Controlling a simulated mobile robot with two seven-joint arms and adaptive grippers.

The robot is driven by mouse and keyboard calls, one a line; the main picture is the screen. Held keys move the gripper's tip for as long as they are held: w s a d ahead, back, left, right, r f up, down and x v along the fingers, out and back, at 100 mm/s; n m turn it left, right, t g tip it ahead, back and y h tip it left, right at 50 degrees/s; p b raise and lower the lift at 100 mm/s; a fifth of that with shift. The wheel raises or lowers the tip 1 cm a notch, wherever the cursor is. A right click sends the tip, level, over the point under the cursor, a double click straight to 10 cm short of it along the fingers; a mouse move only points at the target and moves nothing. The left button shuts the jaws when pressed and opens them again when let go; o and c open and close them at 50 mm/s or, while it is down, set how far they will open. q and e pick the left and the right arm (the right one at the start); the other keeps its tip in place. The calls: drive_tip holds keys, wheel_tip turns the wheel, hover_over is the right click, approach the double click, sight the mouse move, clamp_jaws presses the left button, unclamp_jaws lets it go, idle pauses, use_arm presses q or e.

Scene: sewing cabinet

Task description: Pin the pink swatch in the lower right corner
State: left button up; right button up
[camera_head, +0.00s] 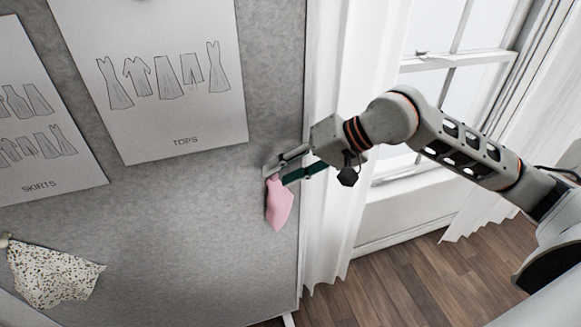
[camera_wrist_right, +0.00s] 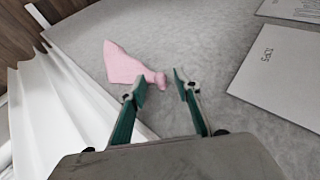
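The pink swatch (camera_head: 279,205) hangs against the grey board (camera_head: 190,230), close to its right edge and below and right of the TOPS sheet. In the right wrist view the swatch (camera_wrist_right: 122,65) lies flat-looking on the board, with a small pink knob (camera_wrist_right: 159,80) at its narrow end. My right gripper (camera_head: 275,172) is at the swatch's top end. In the wrist view its two green fingers (camera_wrist_right: 160,87) stand apart, with the knob near the left fingertip in the gap. Whether a finger touches the knob, I cannot tell. My left gripper is out of view.
The TOPS sheet (camera_head: 170,80) and SKIRTS sheet (camera_head: 40,130) are on the board. A speckled swatch (camera_head: 52,275) hangs at the lower left. A white curtain (camera_head: 345,90) and a window (camera_head: 450,70) are right of the board. The board's lower middle is bare.

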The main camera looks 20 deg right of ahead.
drive_tip(key=v, duration=1.2)
